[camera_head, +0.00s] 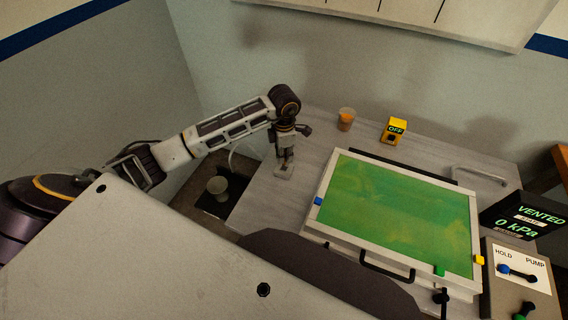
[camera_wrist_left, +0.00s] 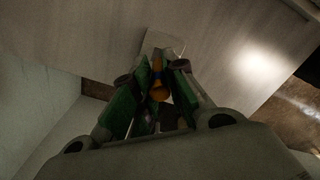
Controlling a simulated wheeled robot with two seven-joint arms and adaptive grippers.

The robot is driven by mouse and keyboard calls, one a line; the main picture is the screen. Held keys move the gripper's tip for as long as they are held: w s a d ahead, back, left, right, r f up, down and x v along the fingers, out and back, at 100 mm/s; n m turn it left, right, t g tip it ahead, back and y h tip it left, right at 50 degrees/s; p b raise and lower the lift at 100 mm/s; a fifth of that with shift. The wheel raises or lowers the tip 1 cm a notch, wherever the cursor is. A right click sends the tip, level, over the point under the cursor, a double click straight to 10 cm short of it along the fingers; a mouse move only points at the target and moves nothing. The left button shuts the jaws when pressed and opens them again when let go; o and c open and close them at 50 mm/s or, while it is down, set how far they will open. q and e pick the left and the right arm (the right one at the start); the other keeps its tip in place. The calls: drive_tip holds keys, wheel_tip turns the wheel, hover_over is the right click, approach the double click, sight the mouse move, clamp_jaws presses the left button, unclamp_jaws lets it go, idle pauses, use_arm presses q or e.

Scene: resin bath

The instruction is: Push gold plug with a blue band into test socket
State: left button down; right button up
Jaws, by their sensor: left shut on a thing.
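My left gripper (camera_head: 285,165) points down at the left part of the grey bench. In the left wrist view its green-lined fingers (camera_wrist_left: 155,85) are closed on the gold plug (camera_wrist_left: 158,93). A dark bluish band shows on the plug, beyond its gold end. A small pale plate, which looks like the test socket (camera_wrist_left: 172,42), lies on the bench just beyond the fingertips. In the head view this plate (camera_head: 283,174) is right under the gripper. Whether the plug's tip is in the socket is hidden by the fingers. My right gripper is not in view.
A framed green bath (camera_head: 400,210) fills the bench's middle. An orange-filled cup (camera_head: 346,119) and a yellow box reading OFF (camera_head: 395,130) stand behind it. A display reads VENTED, 0 kPa (camera_head: 530,215), above a HOLD/PUMP lever panel (camera_head: 518,270). A pale cup (camera_head: 218,187) stands lower left.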

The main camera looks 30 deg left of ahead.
use_arm(q)
drive_tip(key=shift+f, duration=0.7)
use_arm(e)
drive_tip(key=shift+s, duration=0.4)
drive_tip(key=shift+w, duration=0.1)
